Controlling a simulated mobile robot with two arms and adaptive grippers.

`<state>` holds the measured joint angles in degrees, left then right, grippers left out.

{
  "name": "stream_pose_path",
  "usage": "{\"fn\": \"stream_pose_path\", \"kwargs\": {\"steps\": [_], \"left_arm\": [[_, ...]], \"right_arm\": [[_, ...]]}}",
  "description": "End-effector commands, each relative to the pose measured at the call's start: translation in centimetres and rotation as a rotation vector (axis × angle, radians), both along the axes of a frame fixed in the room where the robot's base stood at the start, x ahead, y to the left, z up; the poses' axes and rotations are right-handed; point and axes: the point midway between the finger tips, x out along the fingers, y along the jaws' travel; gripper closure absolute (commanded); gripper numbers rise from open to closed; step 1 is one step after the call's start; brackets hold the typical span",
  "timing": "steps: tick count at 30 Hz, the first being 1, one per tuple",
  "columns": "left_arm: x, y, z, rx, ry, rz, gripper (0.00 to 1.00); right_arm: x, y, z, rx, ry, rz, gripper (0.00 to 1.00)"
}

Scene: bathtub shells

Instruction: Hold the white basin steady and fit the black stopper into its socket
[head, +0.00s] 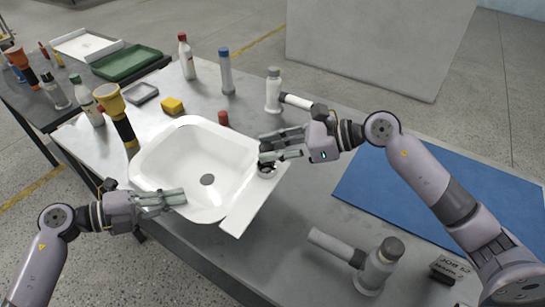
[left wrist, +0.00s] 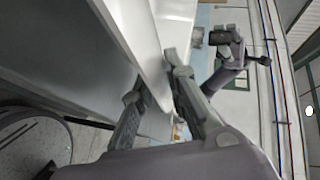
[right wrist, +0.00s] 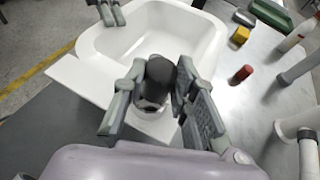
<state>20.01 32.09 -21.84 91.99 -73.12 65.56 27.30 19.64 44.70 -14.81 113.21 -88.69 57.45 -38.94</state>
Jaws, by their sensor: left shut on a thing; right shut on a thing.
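The white basin (head: 215,150) sits on the grey table with a dark drain in its floor. My left gripper (head: 180,198) is shut on the basin's near-left rim; the left wrist view shows its fingers (left wrist: 160,88) on both sides of the white wall (left wrist: 150,50). My right gripper (head: 285,146) is shut on the black stopper (right wrist: 160,72), over the ledge at the basin's right side. In the right wrist view the stopper stands between the fingers, with a shiny metallic part below its black top. The socket is hidden beneath it, so I cannot tell whether the stopper is seated.
A blue mat (head: 440,205) covers the table's right side.

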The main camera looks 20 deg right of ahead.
Motion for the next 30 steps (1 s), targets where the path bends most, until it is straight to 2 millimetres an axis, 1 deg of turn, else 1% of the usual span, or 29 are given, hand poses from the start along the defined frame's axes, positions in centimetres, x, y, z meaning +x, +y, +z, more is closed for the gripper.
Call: {"fn": "stream_pose_path", "kwargs": {"steps": [1, 4, 7, 12, 13, 21, 30], "left_arm": [[-0.2, 0.0, -0.5, 0.006, 0.010, -0.002, 1.00], [-0.2, 0.0, -0.5, 0.006, 0.010, -0.002, 1.00], [-0.2, 0.0, -0.5, 0.006, 0.010, -0.002, 1.00], [-0.2, 0.0, -0.5, 0.006, 0.010, -0.002, 1.00], [-0.2, 0.0, -0.5, 0.006, 0.010, -0.002, 1.00], [-0.2, 0.1, -0.6, 0.007, 0.010, -0.002, 1.00], [-0.1, 0.1, -0.7, 0.009, 0.011, 0.000, 1.00]], "right_arm": [[-0.1, 0.1, -1.0, 0.003, 0.007, -0.001, 0.97], [0.0, 0.0, -2.3, 0.003, 0.006, 0.000, 0.97], [0.0, 0.0, -2.9, 0.001, 0.004, 0.001, 0.97], [-0.1, 0.1, -3.0, -0.001, 0.005, 0.002, 0.97], [-0.1, 0.1, -3.0, -0.002, 0.005, 0.002, 0.73], [-0.1, 0.0, -3.1, -0.002, 0.007, 0.001, 0.55], [-0.1, 0.0, -3.1, -0.004, 0.006, -0.001, 0.54]]}}
